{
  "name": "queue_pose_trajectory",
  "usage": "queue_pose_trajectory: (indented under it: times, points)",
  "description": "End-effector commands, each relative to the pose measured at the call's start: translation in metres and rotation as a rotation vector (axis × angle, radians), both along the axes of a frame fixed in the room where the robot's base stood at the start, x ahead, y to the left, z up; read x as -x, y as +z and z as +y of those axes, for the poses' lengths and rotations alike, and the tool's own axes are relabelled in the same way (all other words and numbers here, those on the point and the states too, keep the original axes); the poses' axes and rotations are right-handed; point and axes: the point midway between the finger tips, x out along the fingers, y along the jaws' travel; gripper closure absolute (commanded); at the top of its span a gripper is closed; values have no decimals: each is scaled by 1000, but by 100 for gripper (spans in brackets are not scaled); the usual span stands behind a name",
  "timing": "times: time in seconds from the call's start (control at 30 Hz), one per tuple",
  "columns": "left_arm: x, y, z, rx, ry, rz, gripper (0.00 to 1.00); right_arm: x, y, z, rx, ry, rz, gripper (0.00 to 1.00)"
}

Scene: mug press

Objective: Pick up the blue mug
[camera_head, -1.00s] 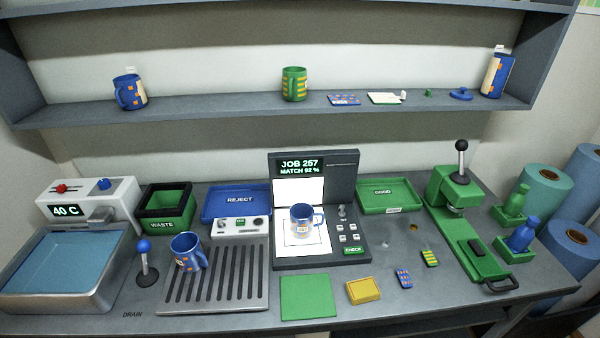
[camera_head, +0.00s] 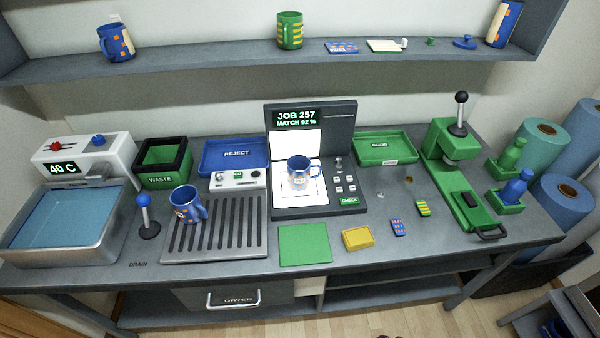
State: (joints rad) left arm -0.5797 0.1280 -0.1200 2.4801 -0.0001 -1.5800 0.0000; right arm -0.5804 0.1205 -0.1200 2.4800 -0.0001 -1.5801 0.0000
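A blue mug (camera_head: 188,204) with a pale and orange pattern stands tilted on the left part of the slatted drain rack (camera_head: 256,244), its handle to the right. A second blue mug (camera_head: 299,172) with orange marks stands on the white pad of the check station (camera_head: 343,211), whose screen reads "JOB 257 MATCH 92 %". A third blue mug (camera_head: 117,43) with an orange-patterned band stands on the upper shelf at the left. Neither of my grippers is in view.
A water basin (camera_head: 24,256), waste bin (camera_head: 161,180), blue reject tray (camera_head: 204,172) and green good tray (camera_head: 361,160) line the bench. A blue-knobbed lever (camera_head: 144,203) stands left of the rack. A green press (camera_head: 437,165) stands right. A green mat (camera_head: 305,257) lies in front.

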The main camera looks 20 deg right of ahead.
Motion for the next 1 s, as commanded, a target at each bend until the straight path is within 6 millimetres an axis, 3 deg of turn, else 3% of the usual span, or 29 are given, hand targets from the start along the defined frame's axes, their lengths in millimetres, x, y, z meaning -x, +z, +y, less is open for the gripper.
queue_pose_trajectory:
  times: [0.5, 1.0]
  points:
    - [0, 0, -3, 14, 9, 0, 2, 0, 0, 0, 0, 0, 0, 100]
    - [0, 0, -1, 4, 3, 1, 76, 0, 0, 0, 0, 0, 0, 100]
